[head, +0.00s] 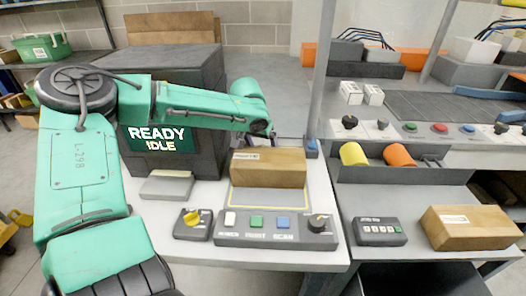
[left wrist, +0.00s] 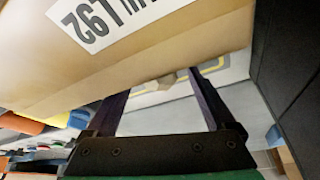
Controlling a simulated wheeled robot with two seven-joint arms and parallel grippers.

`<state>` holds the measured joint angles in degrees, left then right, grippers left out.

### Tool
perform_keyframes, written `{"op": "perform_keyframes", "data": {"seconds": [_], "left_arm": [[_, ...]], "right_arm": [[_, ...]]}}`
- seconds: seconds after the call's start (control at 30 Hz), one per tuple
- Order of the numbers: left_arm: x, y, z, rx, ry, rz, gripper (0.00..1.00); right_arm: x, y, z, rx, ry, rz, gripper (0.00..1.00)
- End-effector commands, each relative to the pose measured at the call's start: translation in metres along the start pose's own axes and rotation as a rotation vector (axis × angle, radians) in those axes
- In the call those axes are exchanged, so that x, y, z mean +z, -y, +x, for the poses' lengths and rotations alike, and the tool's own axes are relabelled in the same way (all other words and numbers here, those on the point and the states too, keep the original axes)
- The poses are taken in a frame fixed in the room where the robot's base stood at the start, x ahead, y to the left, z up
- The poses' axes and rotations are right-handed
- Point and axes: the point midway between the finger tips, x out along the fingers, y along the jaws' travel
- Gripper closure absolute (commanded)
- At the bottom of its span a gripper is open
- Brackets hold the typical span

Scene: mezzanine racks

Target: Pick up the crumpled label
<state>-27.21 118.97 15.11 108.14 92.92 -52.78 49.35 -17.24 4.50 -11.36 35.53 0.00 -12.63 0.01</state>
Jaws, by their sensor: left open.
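A small tan crumpled piece, which looks like the crumpled label (left wrist: 154,84), shows in the left wrist view on the pale surface, between the tips of my fingers. I cannot tell if the fingers touch it. In the head view I cannot make it out; the brown box hides that spot. My left gripper (left wrist: 157,92) is open, with its two dark fingers apart and nothing clamped. In the head view my left gripper (head: 270,138) is just behind the brown box, its fingertips mostly hidden. My right gripper is not in view.
The brown box (head: 268,168) with a printed label stands close against my left gripper. A dark cabinet with a READY IDLE screen (head: 158,138) is to the left. A button panel (head: 262,229) lies in front. Another brown box (head: 470,228) is at the right.

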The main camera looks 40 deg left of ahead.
Motion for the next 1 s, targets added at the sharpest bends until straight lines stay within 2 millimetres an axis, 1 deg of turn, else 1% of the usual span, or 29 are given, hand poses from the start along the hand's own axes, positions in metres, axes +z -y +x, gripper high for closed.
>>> {"op": "perform_keyframes", "data": {"seconds": [0.13, 0.17, 0.2, 0.27, 0.3, 0.37, 0.67, 0.77, 0.87, 0.97, 1.0], "left_arm": [[0.000, 0.000, -0.001, 0.000, -0.001, 0.000, 0.11], [0.000, 0.000, -0.001, 0.000, -0.001, 0.000, 0.23], [0.000, 0.000, -0.001, 0.000, -0.001, 0.000, 0.38], [0.000, 0.000, -0.001, 0.001, -0.001, 0.000, 0.61], [0.000, 0.000, -0.001, 0.000, -0.001, 0.000, 0.77], [0.000, 0.000, -0.001, 0.000, -0.001, 0.000, 0.99], [-0.001, 0.000, -0.002, 0.000, -0.001, 0.000, 0.99], [-0.003, 0.000, -0.007, 0.000, -0.003, 0.000, 0.99], [-0.009, 0.000, -0.018, 0.001, -0.005, 0.000, 0.99], [-0.018, 0.000, -0.040, 0.001, -0.006, -0.001, 0.99], [-0.023, 0.000, -0.052, 0.001, -0.008, -0.001, 0.99]], "right_arm": [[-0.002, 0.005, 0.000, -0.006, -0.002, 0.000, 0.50], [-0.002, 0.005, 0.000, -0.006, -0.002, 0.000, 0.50], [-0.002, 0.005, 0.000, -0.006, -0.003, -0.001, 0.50], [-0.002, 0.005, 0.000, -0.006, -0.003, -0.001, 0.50], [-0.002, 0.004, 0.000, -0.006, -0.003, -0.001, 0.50], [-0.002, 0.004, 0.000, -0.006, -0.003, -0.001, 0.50], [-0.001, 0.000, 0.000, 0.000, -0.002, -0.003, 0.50], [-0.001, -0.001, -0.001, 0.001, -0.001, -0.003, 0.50], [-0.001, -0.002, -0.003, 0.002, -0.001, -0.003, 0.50], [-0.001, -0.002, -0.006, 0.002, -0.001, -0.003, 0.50], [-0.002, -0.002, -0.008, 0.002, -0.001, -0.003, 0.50]]}}
